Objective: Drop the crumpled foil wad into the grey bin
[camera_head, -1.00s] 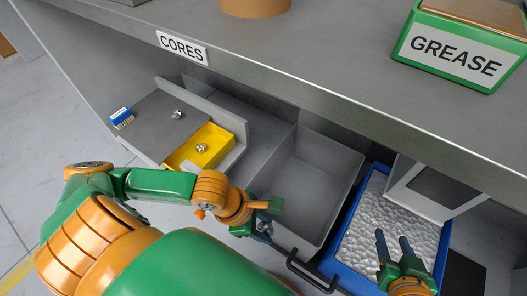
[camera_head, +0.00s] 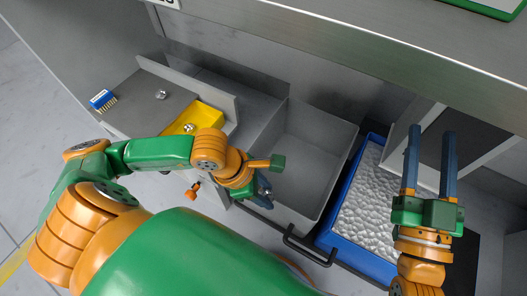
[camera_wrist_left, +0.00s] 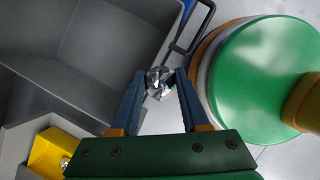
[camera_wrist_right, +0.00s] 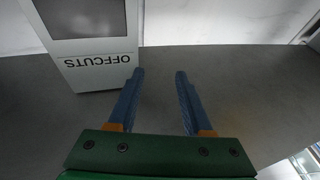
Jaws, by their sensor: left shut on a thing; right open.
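My left gripper (camera_head: 264,188) is shut on the crumpled foil wad (camera_wrist_left: 157,83), a small shiny silver lump between its fingertips in the left wrist view. In the head view the fingers mostly hide the wad. The open grey bin (camera_head: 328,130) lies just beyond and to the right of this gripper. It also shows at upper left in the left wrist view (camera_wrist_left: 110,35), where the wad appears beside the bin, near its front edge, not over its middle. My right gripper (camera_head: 431,150) is open and empty at the right.
A blue tray (camera_head: 326,236) with a bumpy silvery surface stands right of the bin. A black handle (camera_head: 305,250) is at the front. A yellow box (camera_head: 208,115) holding a small silver piece is at left. The grey counter (camera_head: 330,45) overhangs the back. An OFFCUTS box (camera_wrist_right: 95,65) is near the right gripper.

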